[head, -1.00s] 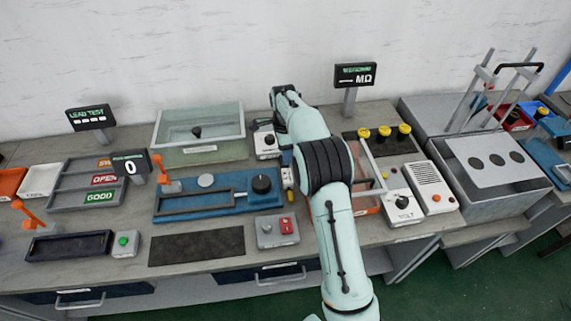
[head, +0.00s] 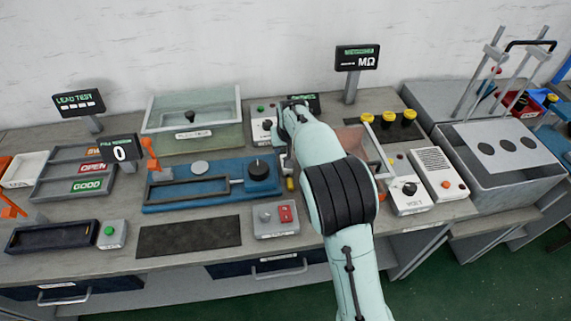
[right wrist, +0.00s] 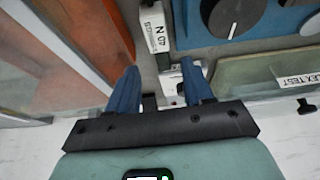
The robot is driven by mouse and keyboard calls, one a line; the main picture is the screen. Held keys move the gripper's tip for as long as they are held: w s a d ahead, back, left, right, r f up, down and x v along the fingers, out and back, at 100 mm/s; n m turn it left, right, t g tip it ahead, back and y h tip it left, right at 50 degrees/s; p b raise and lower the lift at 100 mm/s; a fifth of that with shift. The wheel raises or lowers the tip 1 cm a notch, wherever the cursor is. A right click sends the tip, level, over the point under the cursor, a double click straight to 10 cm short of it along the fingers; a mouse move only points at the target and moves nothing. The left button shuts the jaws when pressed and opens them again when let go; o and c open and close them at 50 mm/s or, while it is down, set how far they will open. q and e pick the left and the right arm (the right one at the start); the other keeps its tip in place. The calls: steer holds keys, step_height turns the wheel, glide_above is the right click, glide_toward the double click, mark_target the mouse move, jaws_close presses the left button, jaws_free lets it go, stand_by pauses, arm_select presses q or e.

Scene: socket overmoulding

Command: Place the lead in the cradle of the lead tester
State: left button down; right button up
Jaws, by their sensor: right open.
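The LEAD TEST display (head: 80,103) stands at the back left in the head view. A dark shallow tray (head: 50,237) with a green-button box (head: 112,234) beside it lies at the front left. I cannot tell for sure whether this tray is the tester's cradle. I cannot make out the lead in either view. My right gripper (right wrist: 160,78) is open in the right wrist view, its two blue fingers apart with no held thing visible between them. In the head view my right arm hides most of the gripper, near the back middle of the bench. My left gripper is not in view.
A VOLT box (head: 408,196) and a grey vented box (head: 437,174) stand to the right of my arm.

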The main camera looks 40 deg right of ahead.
steer(key=x, duration=0.9)
steer(key=shift+d+f+b, duration=0.2)
steer(key=shift+b, duration=0.15)
steer(key=shift+c, duration=0.3)
steer(key=shift+r, duration=0.1)
steer(key=c, duration=0.9)
